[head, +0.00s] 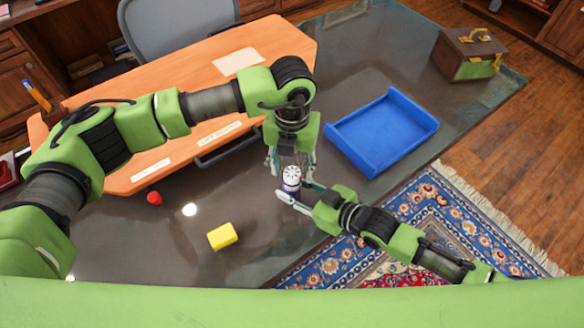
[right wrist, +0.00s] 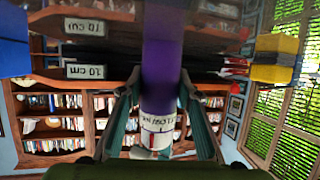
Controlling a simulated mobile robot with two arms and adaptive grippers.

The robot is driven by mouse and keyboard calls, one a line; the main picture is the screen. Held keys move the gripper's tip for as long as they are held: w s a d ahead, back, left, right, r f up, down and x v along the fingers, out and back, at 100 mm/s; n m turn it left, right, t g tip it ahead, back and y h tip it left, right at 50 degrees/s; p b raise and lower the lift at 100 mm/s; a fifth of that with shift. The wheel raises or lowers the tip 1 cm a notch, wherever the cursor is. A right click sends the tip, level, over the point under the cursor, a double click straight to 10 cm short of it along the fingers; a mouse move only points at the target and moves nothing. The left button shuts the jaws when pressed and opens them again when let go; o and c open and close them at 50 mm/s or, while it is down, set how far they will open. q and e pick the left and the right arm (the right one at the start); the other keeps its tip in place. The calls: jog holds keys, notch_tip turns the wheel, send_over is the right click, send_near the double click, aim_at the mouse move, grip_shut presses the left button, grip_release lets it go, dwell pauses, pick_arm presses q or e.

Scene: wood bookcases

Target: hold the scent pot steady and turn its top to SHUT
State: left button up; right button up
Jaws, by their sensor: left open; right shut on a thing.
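The scent pot has a dark purple body (head: 291,187) and a white top (head: 292,172) with dark holes. It stands upright on the dark glossy table. My right gripper (head: 296,194) is shut on the body from the front right. In the right wrist view the purple body (right wrist: 162,45) is between its fingers, and the white top (right wrist: 157,128) shows lettering and a red mark; I cannot tell its setting. My left gripper (head: 291,164) points down over the top, open, a finger on each side. I cannot tell whether its fingers touch the top.
A blue tray (head: 428,124) lies right of the pot. A yellow block (head: 222,236) and a small red piece (head: 154,198) lie to the left. An orange board (head: 140,172) with labels lies behind. A wooden case (head: 468,54) stands at the far right.

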pick_arm(q)
jog(key=shift+f, duration=0.45)
jog(key=c, duration=1.1)
